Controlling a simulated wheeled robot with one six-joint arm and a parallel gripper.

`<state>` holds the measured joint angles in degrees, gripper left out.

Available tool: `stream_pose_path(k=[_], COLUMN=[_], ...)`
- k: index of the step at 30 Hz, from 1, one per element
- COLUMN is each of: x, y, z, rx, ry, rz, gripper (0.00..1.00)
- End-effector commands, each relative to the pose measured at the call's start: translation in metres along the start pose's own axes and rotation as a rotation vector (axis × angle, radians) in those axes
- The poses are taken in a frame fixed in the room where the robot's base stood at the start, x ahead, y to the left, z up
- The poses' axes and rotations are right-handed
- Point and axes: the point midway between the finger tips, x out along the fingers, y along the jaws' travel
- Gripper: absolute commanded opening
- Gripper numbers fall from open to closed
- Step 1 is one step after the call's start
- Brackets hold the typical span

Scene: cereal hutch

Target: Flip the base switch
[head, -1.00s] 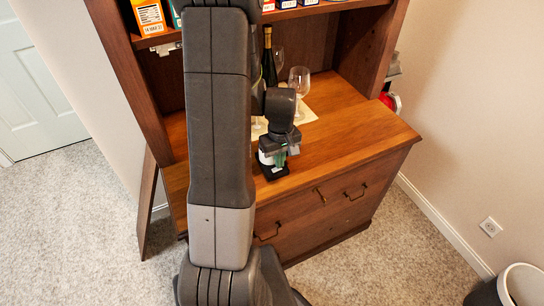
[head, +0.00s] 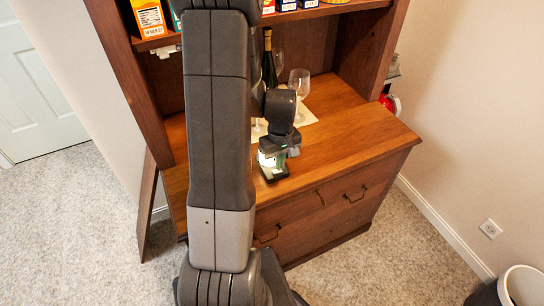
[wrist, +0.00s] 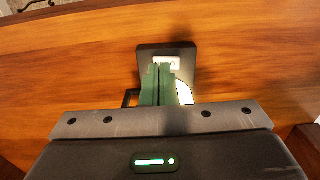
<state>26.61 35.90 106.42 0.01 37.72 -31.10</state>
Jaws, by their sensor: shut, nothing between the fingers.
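A small lamp-like object with a flat black base (head: 273,177) stands on the wooden counter near its front edge. In the wrist view its dark base (wrist: 185,52) carries a small white switch (wrist: 173,60). A bright white glowing part (wrist: 185,92) shows to the right of my fingers; it also glows in the head view (head: 266,160). My gripper (wrist: 162,68) is shut with green fingers together and empty. Its tips are at the switch and partly cover it; I cannot tell whether they touch. In the head view my gripper (head: 279,160) is over the base.
A wine bottle (head: 268,60) and wine glasses (head: 299,82) stand behind on a pale mat (head: 304,115). Boxes sit on the shelf above. The counter (head: 350,125) to the right is clear.

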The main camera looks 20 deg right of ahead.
Motion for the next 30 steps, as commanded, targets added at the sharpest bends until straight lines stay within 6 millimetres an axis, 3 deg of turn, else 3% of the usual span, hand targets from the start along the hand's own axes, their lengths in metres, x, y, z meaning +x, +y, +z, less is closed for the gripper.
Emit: stream_pose_path(k=[18, 30], x=[-0.054, -0.057], y=[0.000, 0.000], z=[0.000, 0.000], rx=[0.000, 0.000], ry=[0.000, 0.000], rz=[0.000, 0.000], gripper=[0.00, 0.00])
